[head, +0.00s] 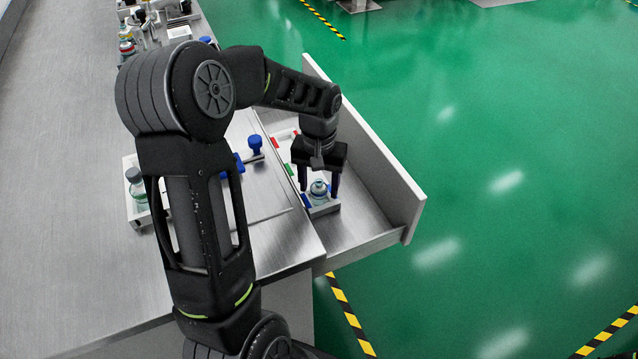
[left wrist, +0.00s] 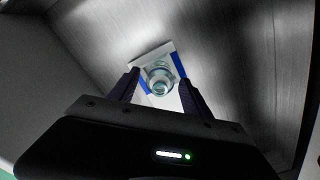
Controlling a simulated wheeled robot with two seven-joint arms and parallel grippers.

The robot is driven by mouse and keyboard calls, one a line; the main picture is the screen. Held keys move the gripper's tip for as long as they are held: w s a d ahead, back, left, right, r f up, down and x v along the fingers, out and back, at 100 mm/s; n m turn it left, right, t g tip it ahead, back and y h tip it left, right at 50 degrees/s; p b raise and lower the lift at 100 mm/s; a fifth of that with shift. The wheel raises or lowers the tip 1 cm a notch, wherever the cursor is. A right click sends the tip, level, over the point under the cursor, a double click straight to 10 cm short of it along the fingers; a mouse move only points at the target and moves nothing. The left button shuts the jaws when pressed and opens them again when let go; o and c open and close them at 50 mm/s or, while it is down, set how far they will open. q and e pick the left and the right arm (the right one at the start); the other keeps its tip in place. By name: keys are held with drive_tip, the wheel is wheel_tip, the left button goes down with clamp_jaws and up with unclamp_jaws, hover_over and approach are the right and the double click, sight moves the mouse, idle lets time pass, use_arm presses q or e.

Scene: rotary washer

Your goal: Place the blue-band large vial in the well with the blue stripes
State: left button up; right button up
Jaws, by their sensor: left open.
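A clear vial with a bluish tint (head: 319,190) stands upright in the blue-striped well (head: 322,209) at the near end of a white rack inside the open drawer. In the left wrist view the vial (left wrist: 159,78) sits between blue stripes on the white well (left wrist: 140,60). My left gripper (head: 320,188) points down over it, with its fingers open on either side of the vial. In the left wrist view the fingertips (left wrist: 160,82) are apart. Whether they touch the vial cannot be told. The right gripper is not in view.
The open drawer's front wall (head: 375,150) stands to the right. Red and green marked wells (head: 287,168) lie farther back. A white tray with a dark-capped vial (head: 136,185) and blue knobs (head: 255,143) are on the counter to the left.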

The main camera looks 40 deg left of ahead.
sight(319, 184)
use_arm(q)
drive_tip(key=shift+r, duration=0.2)
wheel_tip(319, 184, up, 12)
drive_tip(key=p, duration=0.1)
idle(0.3)
idle(0.5)
